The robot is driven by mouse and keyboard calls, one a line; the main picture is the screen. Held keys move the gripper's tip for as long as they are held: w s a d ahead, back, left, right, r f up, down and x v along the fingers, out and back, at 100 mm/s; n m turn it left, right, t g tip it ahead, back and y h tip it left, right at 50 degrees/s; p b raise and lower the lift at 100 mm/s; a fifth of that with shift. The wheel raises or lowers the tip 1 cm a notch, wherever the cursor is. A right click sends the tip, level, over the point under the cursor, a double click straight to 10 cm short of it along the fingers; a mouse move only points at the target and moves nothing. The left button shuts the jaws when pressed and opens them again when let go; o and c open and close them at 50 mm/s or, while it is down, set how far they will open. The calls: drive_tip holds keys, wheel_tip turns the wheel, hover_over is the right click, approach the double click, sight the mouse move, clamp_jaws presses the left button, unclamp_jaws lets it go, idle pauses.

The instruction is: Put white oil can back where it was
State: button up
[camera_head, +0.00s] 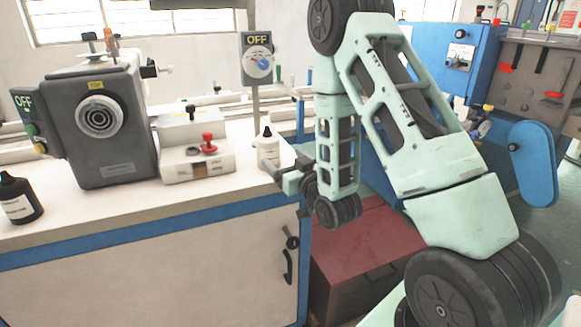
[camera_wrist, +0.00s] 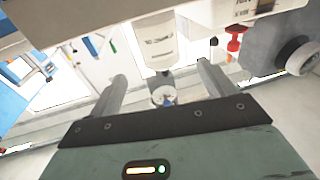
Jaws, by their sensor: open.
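The white oil can (camera_head: 267,148) stands upright on the white worktop, near its right end, close to a thin post. It has a dark tip and a small label. My gripper (camera_head: 284,170) is at the worktop's right edge, low beside the can and partly in front of it. In the wrist view, the can (camera_wrist: 158,42) appears upside down, beyond the gap between my two fingers (camera_wrist: 162,90). The fingers are spread, with nothing visibly held between them. I cannot tell whether a finger touches the can.
A black bottle (camera_head: 18,198) stands at the worktop's left. A grey lathe (camera_head: 100,120) and a white block with a red knob (camera_head: 208,143) are left of the can. A sign with a dial (camera_head: 258,62) rises behind it. A red cabinet (camera_head: 355,250) stands below my arm.

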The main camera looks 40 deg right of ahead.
drive_tip(key=shift+s+a+p, duration=0.15)
drive_tip(key=shift+s+p, duration=1.05)
drive_tip(key=shift+p, duration=0.9)
drive_tip(key=w+a+n+g+y, duration=0.25)
drive_tip(key=a+g+y, duration=0.2)
drive_tip(key=a, duration=0.85)
drive_tip(key=s+a+n+g, duration=0.2)
drive_tip(key=s+a+g, duration=0.4)
drive_tip(key=a, duration=0.3)
drive_tip(key=s+a+r+n+g+h, duration=0.1)
drive_tip(key=s+a+r+n+g, duration=0.1)
drive_tip(key=s, duration=1)
drive_tip(key=s+a+r+n+g, duration=0.2)
drive_tip(key=s+g, duration=0.4)
drive_tip(key=s, duration=0.6)
wheel_tip(320, 180, up, 3)
drive_tip(key=shift+a+f+h, duration=0.1)
drive_tip(key=shift+a+h, duration=0.25)
drive_tip(key=shift+a, duration=0.4)
